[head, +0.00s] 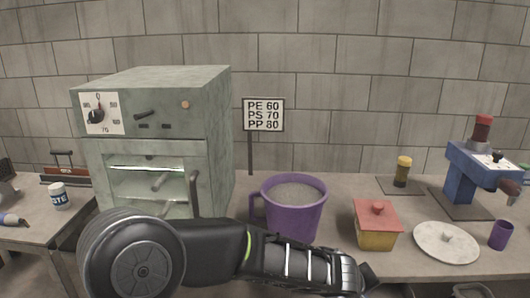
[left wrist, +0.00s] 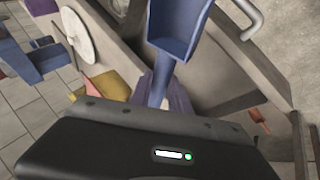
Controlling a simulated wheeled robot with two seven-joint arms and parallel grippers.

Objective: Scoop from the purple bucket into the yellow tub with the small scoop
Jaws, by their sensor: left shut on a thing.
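The purple bucket (head: 302,212) stands on the bench in the head view, filled near its rim with grey granules. The yellow tub (head: 374,234) stands to its right with a red lid (head: 377,214) on top; the tub also shows in the left wrist view (left wrist: 108,84). My left arm crosses the bottom of the head view in front of the bucket; its gripper is not clear there. In the left wrist view my left gripper (left wrist: 160,92) is shut on the handle of a blue scoop (left wrist: 181,32). The scoop's visible inside looks empty. My right gripper is not identifiable.
A grey-green oven (head: 155,140) stands left of the bucket, a sign (head: 263,114) behind it. Right of the tub are a white round lid (head: 446,243), a purple cup (head: 502,235), a blue press (head: 474,172) and a yellow-capped jar (head: 402,171). Bare bench lies behind the tub.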

